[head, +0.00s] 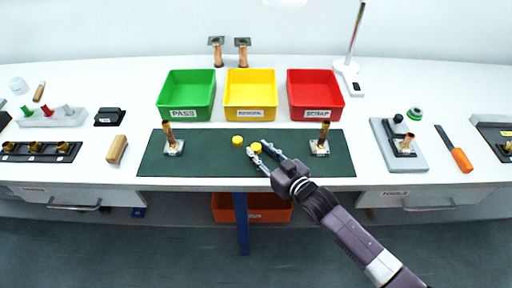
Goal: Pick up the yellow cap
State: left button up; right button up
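Two yellow caps are on the dark green mat (215,165) in the head view. One yellow cap (237,140) lies on the mat, clear of my fingers. The other yellow cap (256,147) is at the tips of my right gripper (257,153), close to its fingers. I cannot tell whether the fingers touch it. The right gripper reaches in from the lower right, and its two fingers are spread apart. My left gripper is not in the picture.
Copper fittings on small stands are at the mat's left (172,147) and right (320,148). Behind it stand a green bin (161,113), a yellow bin (229,114) and a red bin (294,114). The mat's middle is mostly clear.

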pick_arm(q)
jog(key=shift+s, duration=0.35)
pick_arm(e)
jog(key=c, duration=0.4)
